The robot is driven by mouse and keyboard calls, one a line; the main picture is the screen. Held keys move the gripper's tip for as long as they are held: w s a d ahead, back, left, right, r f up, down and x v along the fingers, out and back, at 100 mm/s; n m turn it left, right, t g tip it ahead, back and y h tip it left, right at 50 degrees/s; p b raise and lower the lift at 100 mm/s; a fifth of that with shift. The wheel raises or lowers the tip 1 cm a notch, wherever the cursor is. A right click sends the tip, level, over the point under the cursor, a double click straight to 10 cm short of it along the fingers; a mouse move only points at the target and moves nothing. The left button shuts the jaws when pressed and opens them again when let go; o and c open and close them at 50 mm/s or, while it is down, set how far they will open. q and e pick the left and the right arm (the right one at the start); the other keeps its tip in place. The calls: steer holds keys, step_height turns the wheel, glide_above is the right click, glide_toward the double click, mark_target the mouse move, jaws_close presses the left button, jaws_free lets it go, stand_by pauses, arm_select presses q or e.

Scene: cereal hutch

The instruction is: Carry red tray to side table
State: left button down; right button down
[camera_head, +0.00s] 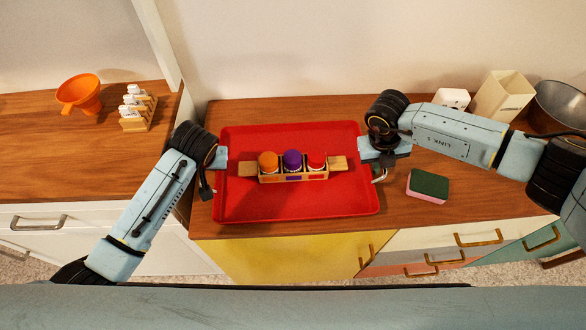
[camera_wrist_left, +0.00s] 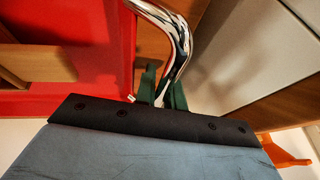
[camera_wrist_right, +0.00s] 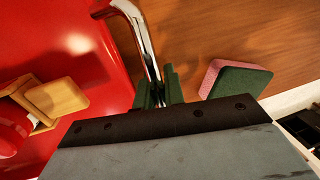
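The red tray (camera_head: 300,207) is on the wooden counter and looks level; I cannot tell whether it is slightly raised. It has a chrome handle at each side. My left gripper (camera_wrist_left: 163,92) is at the left handle (camera_wrist_left: 178,40), its green fingers on both sides of the bar and seemingly closed on it. My right gripper (camera_wrist_right: 158,90) is likewise at the right handle (camera_wrist_right: 136,25), with the bar between its fingers. On the tray stands a wooden caddy (camera_head: 337,163) with orange-, purple- and red-topped jars. The head view mostly hides the fingertips.
A green and pink sponge (camera_head: 428,185) lies right of the tray. A cream container (camera_head: 502,97), a white box (camera_head: 453,98) and a metal bowl (camera_head: 560,105) stand at the back right. The left wooden surface (camera_head: 60,165) holds an orange funnel (camera_head: 80,93) and a small rack (camera_head: 138,110).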

arm_select(q)
steer(key=shift+r, duration=0.15)
arm_select(e)
steer(key=shift+r, duration=0.15)
